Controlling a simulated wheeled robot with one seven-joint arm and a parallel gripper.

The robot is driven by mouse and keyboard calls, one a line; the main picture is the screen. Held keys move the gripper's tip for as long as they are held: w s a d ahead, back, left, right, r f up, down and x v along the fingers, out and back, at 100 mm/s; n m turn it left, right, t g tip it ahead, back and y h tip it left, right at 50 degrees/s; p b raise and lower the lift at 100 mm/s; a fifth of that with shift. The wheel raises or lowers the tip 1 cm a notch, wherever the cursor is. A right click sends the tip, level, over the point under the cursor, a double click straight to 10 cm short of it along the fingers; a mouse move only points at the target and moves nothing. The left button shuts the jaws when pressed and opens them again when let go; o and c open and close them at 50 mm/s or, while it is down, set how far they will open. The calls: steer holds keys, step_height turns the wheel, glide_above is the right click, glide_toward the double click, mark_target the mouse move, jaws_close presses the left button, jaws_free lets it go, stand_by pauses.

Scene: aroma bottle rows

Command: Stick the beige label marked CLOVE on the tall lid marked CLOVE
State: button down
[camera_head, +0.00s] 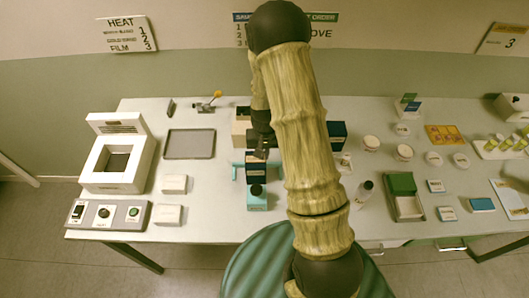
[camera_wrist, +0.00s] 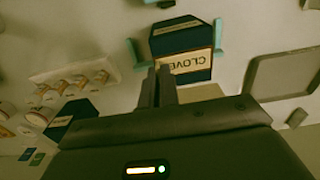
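A dark blue box-shaped lid (camera_wrist: 182,40) sits between teal jaws (camera_wrist: 218,35) in the wrist view. A beige label marked CLOVE (camera_wrist: 192,63) shows against its face, with a second pale strip farther up. My gripper (camera_wrist: 157,72) has its fingers close together, tips at the label's left edge. I cannot tell whether the label's edge is between them. In the head view the dark blue lid (camera_head: 256,168) stands in the teal fixture (camera_head: 257,201). My gripper (camera_head: 262,152) is just over it, partly hidden by my arm.
A beige block (camera_head: 241,127) and a dark blue block (camera_head: 337,134) stand behind the fixture. A grey tray (camera_head: 190,144) and a white heating unit (camera_head: 118,160) are to the left. A green-and-beige box (camera_head: 404,198) is to the right.

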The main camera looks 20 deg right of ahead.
steer(key=shift+f, duration=0.1)
steer(key=c, duration=1.6)
jaws_free()
steer(key=shift+s, duration=0.1)
steer(key=shift+a+r+p, duration=0.1)
steer(key=shift+r+p, duration=0.45)
steer(key=shift+r, duration=0.15)
steer(key=shift+r+p, duration=2.35)
steer(key=shift+r, duration=1.05)
